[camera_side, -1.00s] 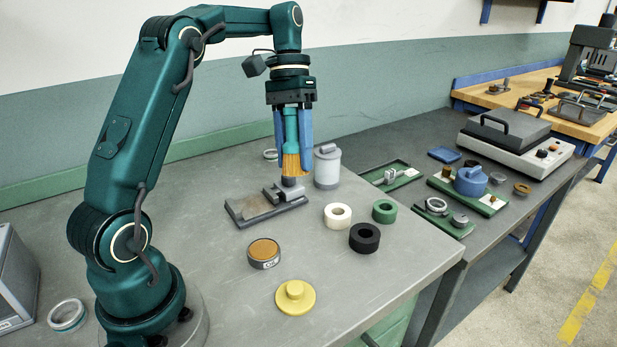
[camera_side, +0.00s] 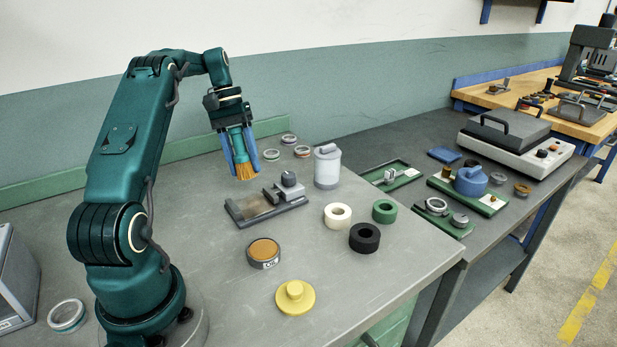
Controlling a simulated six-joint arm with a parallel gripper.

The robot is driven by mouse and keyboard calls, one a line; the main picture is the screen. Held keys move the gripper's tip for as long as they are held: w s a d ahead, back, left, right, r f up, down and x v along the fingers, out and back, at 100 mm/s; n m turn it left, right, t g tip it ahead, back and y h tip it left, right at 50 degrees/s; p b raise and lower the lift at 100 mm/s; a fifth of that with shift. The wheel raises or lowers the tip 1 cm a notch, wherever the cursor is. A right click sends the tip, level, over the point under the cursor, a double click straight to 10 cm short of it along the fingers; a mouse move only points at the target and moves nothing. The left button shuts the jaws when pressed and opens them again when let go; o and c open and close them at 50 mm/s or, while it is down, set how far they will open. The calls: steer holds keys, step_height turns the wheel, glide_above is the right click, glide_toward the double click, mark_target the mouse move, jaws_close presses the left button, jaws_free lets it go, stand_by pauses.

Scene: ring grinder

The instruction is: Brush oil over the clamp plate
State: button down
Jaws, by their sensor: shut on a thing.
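My gripper (camera_side: 241,165) is shut on a brush with a teal handle (camera_side: 237,141) and tan bristles (camera_side: 245,172). The brush points down, slightly tilted, in the air behind and left of the clamp plate. The clamp plate (camera_side: 240,211) is a flat grey plate on the table with a brownish patch on its top and a clamp block with a dark knob (camera_side: 288,180) at its right end. The bristles are apart from the plate.
A grey canister (camera_side: 327,167) stands right of the plate. White (camera_side: 338,215), green (camera_side: 384,211) and black (camera_side: 364,238) rings lie to the right. A yellow knobbed disc (camera_side: 295,298) lies in front. Several small rings (camera_side: 303,152) lie behind. The table's left middle is clear.

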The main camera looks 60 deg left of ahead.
step_height(320, 180, down, 5)
steer(key=shift+d+f, duration=0.1)
steer(key=shift+d, duration=3.65)
steer(key=shift+a, duration=3.65)
steer(key=shift+w+a, duration=0.15)
steer(key=shift+w, duration=0.25)
steer(key=shift+w+d, duration=0.1)
steer(key=shift+d, duration=3.9)
steer(key=shift+a, duration=3.9)
steer(key=shift+a+r, duration=0.1)
steer(key=shift+r, duration=3.85)
